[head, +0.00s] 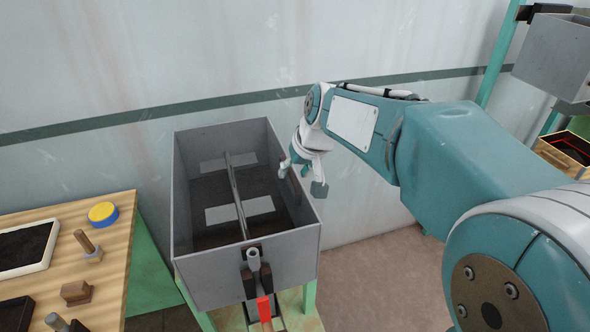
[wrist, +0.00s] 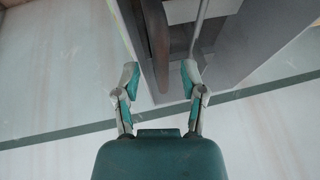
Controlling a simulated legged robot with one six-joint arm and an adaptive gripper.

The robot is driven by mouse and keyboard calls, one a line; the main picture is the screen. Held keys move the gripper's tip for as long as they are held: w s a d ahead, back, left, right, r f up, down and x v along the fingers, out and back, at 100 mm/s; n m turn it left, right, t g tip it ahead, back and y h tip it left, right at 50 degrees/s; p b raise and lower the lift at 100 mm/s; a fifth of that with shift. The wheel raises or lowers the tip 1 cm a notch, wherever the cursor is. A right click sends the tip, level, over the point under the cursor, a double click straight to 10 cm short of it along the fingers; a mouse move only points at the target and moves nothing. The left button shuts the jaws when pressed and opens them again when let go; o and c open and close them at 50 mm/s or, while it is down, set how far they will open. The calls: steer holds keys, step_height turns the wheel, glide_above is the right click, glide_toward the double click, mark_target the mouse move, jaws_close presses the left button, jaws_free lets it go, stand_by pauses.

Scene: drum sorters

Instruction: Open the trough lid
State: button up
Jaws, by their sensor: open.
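A grey rectangular trough (head: 282,250) stands in the middle of the head view. Its top looks open, and a dark floor with light patches and a long metal rod (head: 235,190) show inside. I cannot make out a separate lid. My gripper (head: 302,178) is at the trough's right wall, near its upper rim, with its fingers spread and nothing between them that I can see there. In the wrist view my gripper (wrist: 160,78) is open; a brown curved strip (wrist: 155,40) and grey trough surfaces lie beyond the fingertips. I cannot tell whether the fingers touch the trough.
A wooden table (head: 120,220) at left holds a black-filled tray (head: 25,247), a yellow-blue round item (head: 102,213) and wooden-handled tools. A red-marked handle (head: 264,308) is at the trough's front. A grey bin (head: 553,60) hangs at far right. The wall is close behind.

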steer(key=shift+c, duration=0.4)
steer(key=shift+a, duration=0.1)
jaws_close()
